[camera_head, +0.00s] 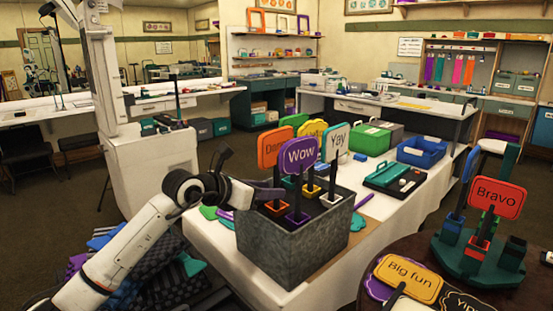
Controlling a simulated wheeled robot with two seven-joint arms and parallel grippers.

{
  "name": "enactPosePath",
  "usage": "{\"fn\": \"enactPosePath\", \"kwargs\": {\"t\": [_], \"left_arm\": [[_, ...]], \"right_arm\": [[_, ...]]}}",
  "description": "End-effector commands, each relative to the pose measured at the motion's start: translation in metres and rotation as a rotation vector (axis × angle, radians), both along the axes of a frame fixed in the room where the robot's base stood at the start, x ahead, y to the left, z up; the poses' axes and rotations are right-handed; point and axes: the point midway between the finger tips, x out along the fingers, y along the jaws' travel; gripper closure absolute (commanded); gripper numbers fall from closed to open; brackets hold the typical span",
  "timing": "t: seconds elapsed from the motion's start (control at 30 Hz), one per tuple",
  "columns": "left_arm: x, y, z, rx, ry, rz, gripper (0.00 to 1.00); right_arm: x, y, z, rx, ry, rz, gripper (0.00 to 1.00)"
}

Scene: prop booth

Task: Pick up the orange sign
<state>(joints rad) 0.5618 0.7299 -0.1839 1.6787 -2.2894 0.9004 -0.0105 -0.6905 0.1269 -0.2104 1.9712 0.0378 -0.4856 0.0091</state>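An orange sign (271,148) with partly hidden lettering stands in the grey speckled box (285,255) on the white-covered table. The purple "Wow" sign (299,155) stands in front of it and covers its right part. My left gripper (268,194) reaches in from the left at the box's near left rim, below the orange sign and beside the purple sign's stick. Its fingers are dark and seen edge-on, so I cannot tell their opening or any contact. My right gripper is not in view.
Green, yellow and teal "Yay" (335,142) signs crowd the box. A red-orange "Bravo" sign (496,198) stands in a green holder (478,264) on the round table at right, near an orange-yellow "Big fun" sign (408,279). A blue bin (421,152) sits farther back.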

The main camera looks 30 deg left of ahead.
Motion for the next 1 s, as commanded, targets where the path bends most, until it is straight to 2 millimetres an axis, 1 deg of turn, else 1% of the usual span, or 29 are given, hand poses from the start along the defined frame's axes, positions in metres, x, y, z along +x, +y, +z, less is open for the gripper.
{"fn": "enactPosePath", "kwargs": {"t": [0.03,0.1,0.2,0.3,0.5,0.67,0.7,1.0], "left_arm": [[0.009,-0.004,0.000,-0.005,0.000,0.000,0.66],[0.018,-0.006,-0.005,-0.005,0.000,0.000,0.66],[0.027,-0.008,-0.010,-0.003,0.001,0.000,0.66],[0.032,-0.009,-0.012,-0.001,0.000,-0.001,0.66],[0.032,-0.009,-0.012,0.000,0.000,0.000,0.66],[0.031,-0.009,-0.012,-0.001,0.000,0.000,0.93],[0.031,-0.009,-0.012,-0.001,0.000,0.000,0.99],[0.031,-0.009,-0.011,-0.001,-0.001,0.000,1.00]], "right_arm": [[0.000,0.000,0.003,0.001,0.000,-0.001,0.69],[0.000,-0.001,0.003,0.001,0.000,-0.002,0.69],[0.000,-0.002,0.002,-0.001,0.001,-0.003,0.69],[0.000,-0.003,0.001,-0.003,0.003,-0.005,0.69],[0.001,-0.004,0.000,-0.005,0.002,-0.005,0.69],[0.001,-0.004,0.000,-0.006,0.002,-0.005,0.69],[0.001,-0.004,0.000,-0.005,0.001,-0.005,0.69],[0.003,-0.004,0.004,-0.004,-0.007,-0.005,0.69]]}}
